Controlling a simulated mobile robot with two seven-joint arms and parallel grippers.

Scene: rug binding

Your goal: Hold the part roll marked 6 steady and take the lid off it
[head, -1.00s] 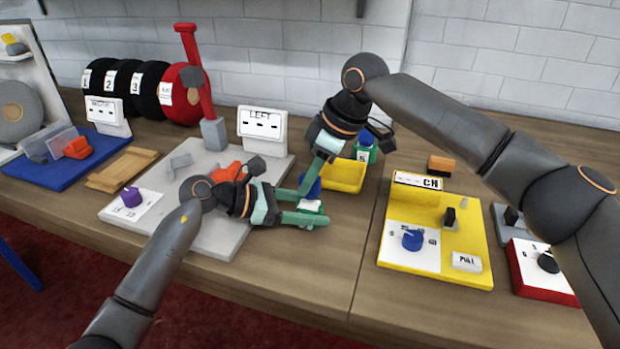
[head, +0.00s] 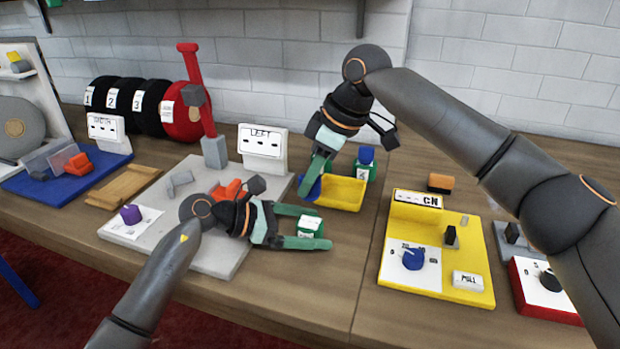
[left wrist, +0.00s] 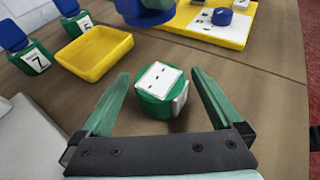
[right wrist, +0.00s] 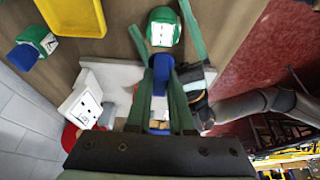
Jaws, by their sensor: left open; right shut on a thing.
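The part roll (head: 311,227) is a green block with a white top, standing upright on the table without a lid; its number is not readable. In the left wrist view the roll (left wrist: 160,92) is between the fingers of my left gripper (head: 308,228), which is open with gaps on both sides. My right gripper (head: 316,178) is shut on the blue lid (head: 310,188) and holds it above and behind the roll, apart from it. The lid also shows between the fingers in the right wrist view (right wrist: 160,75).
A yellow tray (head: 342,194) lies just behind the roll. Other green rolls with blue lids, one marked 7 (left wrist: 35,58), stand beyond it. A grey board (head: 222,262) is left, a yellow panel (head: 450,284) right. The table in front of the roll is clear.

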